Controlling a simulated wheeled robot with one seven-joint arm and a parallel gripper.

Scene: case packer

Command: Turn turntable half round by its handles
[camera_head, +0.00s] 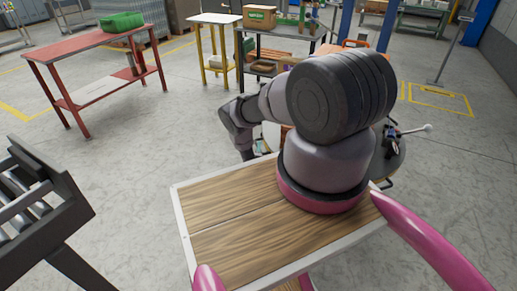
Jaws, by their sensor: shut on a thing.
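A dark round piece, apparently the turntable (396,160), shows behind and to the right of my arm's base. Most of it is hidden by my arm. A rod with a pale ball end (428,128) sticks out to the right from a dark fitting on top of it. A dark curved bar, possibly a handle, shows low on its near edge. My arm reaches away to the left and bends down on the far side of my wooden deck. My gripper is hidden behind my arm, so its hold cannot be seen.
A red table (95,45) with a green bin (122,22) stands at back left. A yellow-legged stand (214,19) and a grey bench (285,30) with a cardboard box (259,17) stand behind. A dark roller rack (40,205) is close at left. Floor at right is open.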

